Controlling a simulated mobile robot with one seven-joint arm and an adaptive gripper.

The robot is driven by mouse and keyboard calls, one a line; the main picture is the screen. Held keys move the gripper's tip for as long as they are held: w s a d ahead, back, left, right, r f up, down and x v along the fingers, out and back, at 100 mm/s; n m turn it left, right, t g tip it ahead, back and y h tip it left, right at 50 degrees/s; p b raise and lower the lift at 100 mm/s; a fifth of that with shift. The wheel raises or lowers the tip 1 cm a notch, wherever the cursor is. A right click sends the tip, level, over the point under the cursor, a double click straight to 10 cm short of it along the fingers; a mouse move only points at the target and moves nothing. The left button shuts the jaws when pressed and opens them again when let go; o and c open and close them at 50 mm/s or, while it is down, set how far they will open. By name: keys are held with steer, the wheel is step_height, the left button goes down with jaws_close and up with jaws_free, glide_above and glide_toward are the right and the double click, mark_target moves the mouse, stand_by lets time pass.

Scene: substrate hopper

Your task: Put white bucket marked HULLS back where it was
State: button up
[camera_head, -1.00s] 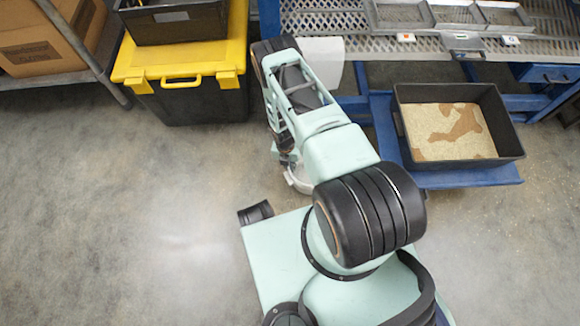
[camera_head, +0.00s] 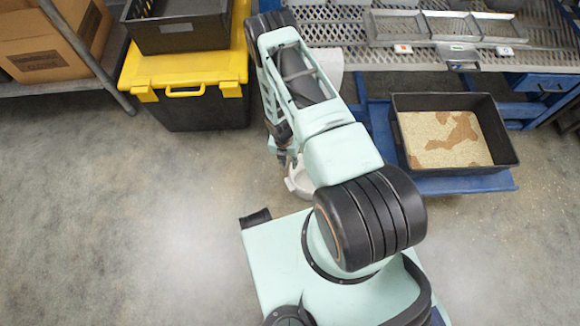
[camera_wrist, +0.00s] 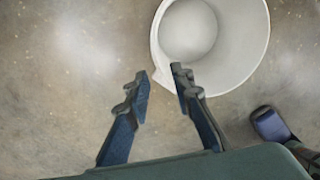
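A white bucket (camera_head: 299,182) stands on the concrete floor just beyond my base, partly hidden by my arm in the head view. In the wrist view the bucket (camera_wrist: 235,60) is seen from above, with its open mouth and pale inside showing and part cut off by the top edge. No HULLS marking shows. My gripper (camera_wrist: 160,84) is open. Its right fingertip overlaps the bucket's rim in the picture and its left fingertip is outside it; I cannot tell the height gap. In the head view my gripper (camera_head: 283,151) is small and partly hidden.
A blue frame carries a black tray (camera_head: 408,170) of pale and brown material at right. A mesh bench (camera_head: 350,60) runs along the back. A yellow-lidded black tote (camera_head: 190,112) with a black crate on top stands at left. Floor at left is clear. A white object (camera_head: 328,62) shows behind my arm.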

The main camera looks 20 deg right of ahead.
step_height(320, 180, up, 3)
steer(key=shift+w+a+f, duration=0.1)
stand_by(0.6)
